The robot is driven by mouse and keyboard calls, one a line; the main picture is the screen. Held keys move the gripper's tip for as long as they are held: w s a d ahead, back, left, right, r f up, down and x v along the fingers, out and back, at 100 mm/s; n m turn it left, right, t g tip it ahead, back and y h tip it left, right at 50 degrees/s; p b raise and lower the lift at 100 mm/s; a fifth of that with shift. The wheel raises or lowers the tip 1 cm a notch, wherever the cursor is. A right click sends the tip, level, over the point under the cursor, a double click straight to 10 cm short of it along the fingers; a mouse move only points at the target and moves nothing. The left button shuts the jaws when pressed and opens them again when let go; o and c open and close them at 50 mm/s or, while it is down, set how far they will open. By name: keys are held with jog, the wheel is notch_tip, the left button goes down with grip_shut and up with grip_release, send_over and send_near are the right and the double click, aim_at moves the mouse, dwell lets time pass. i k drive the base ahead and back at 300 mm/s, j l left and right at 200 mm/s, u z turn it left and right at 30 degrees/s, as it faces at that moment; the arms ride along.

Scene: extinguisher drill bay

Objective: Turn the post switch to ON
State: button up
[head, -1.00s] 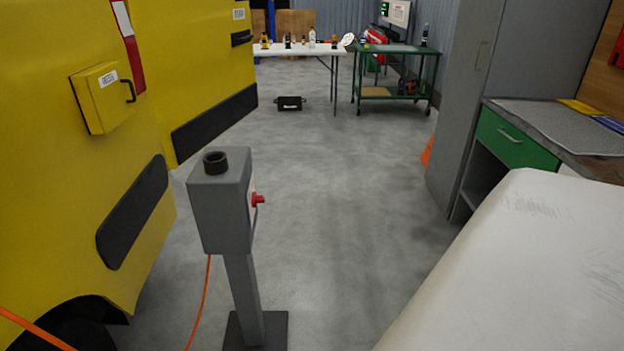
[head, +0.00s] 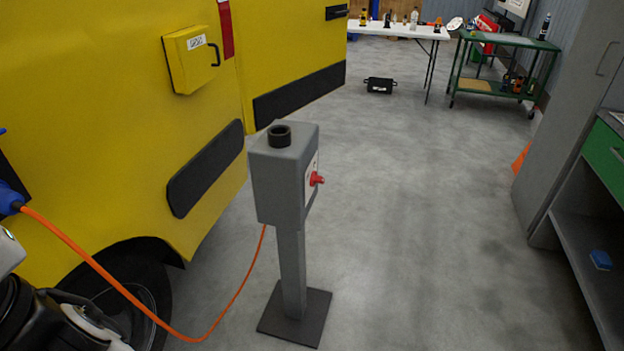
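The grey post (head: 291,262) stands upright on a dark square base plate near the middle of the head view. Its grey box (head: 277,182) has a black round socket or collar on top. The red switch knob (head: 317,179) sticks out from the box's right-hand face, beside a pale label panel seen nearly edge-on. A thin grey handle or bar shows next to it. The switch's setting and any ON marking cannot be read from this angle. My gripper is not in view, so its state is hidden.
An orange cable (head: 152,322) hangs from a blue plug (head: 10,198) at the left and runs to the post. The yellow vehicle (head: 120,120) stands close on the left. A grey cabinet (head: 560,130) stands right. The floor right of the post is clear.

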aim_at(315, 178)
jog(key=i+l+z, duration=0.15)
jog(key=z, duration=0.35)
jog(key=i+z, duration=0.3)
jog(key=z, duration=0.2)
